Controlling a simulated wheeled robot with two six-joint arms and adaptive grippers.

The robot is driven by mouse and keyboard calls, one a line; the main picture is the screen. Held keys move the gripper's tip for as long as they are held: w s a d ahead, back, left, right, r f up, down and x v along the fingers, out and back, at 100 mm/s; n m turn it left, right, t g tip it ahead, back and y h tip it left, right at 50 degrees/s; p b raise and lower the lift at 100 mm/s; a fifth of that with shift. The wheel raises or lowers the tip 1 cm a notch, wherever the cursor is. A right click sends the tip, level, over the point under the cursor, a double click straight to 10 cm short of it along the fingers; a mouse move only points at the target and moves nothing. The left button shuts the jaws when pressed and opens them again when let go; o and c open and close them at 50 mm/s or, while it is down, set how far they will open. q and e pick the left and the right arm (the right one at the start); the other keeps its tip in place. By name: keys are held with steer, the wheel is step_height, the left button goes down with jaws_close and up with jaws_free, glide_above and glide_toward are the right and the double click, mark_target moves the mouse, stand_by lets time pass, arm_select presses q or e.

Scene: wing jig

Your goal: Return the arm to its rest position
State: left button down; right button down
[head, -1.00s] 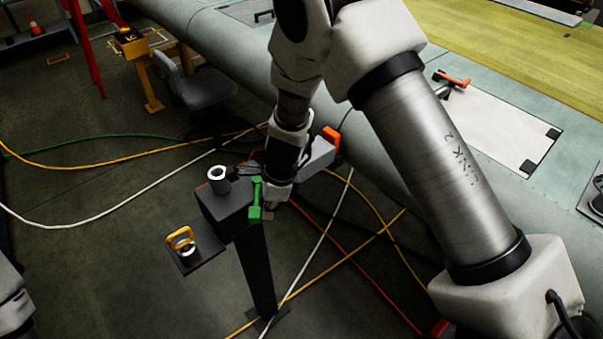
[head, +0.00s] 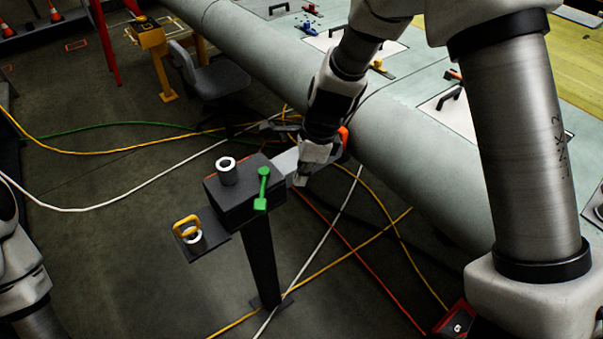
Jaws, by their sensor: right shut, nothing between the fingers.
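My right gripper (head: 301,179) hangs at the end of my right arm, which comes in from the upper right. Its fingers are shut and empty, to the right of the dark stand (head: 232,204) and apart from the green handle (head: 262,188) on it. My left arm shows only in part at the lower left edge; its gripper is out of the picture.
The stand also carries a white-rimmed cup (head: 227,171) and, on a side plate, a yellow-handled piece (head: 187,230). The pale green wing (head: 380,130) lies behind my right arm. Cables (head: 345,240) cross the floor. A grey chair (head: 215,80) stands at the back.

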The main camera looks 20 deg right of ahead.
steer(key=shift+w+a, duration=0.1)
steer(key=shift+a, duration=0.15)
steer(key=s+d+f+n+g+h+b, duration=0.1)
steer(key=s+d+f+n+g+b, duration=0.35)
steer(key=s+f, duration=1.15)
steer(key=s+d+f+n+t+h+b, duration=0.15)
steer(key=s+f+n+b, duration=0.35)
steer(key=s+f+n, duration=1)
steer(key=w+a+f+n+t, duration=0.1)
steer(key=w+f+n+t, duration=0.1)
steer(key=w, duration=0.4)
steer(key=shift+w+a+f, duration=0.15)
steer(key=shift+a, duration=0.2)
